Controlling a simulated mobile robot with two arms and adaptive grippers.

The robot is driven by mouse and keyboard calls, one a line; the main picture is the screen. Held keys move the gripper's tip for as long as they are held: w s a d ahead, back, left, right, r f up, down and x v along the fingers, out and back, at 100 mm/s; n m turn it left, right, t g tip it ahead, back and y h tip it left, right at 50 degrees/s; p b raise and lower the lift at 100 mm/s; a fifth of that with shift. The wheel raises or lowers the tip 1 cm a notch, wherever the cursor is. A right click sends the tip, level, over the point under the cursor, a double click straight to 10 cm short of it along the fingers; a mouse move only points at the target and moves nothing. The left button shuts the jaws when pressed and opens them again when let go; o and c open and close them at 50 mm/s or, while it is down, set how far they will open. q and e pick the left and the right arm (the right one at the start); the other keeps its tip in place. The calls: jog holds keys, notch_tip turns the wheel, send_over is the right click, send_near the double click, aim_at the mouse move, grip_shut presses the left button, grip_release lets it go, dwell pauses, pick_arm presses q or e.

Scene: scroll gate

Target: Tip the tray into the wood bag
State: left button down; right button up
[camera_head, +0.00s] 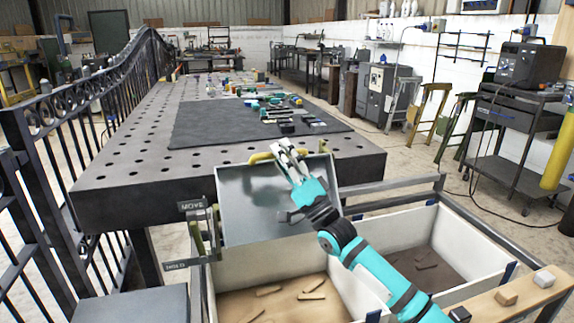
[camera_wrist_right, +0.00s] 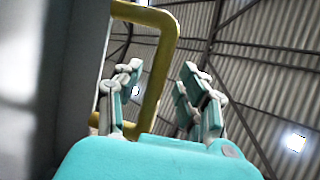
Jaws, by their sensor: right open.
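A grey metal tray (camera_head: 265,205) stands steeply tilted at the near end of the black table, above the left bin. A yellow handle (camera_head: 262,157) is at its top edge; it looms large in the right wrist view (camera_wrist_right: 157,75). My right gripper (camera_head: 288,158) is open at the tray's top edge, beside the handle. In the wrist view the handle shows between the spread fingers (camera_wrist_right: 160,100), but I cannot tell whether they touch it. Below, a left bin (camera_head: 330,275) and a right bin (camera_head: 485,250) hold small wood pieces; which is the wood bag is unclear. My left gripper is out of view.
The black perforated table (camera_head: 130,170) carries a dark mat (camera_head: 215,118) with tools. A dark metal railing (camera_head: 60,150) runs along the left. A "MOVE" sign and lever (camera_head: 208,232) stand left of the tray. Wooden blocks (camera_head: 506,297) sit on the near right ledge.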

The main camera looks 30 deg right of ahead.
jog(key=v, duration=1.2)
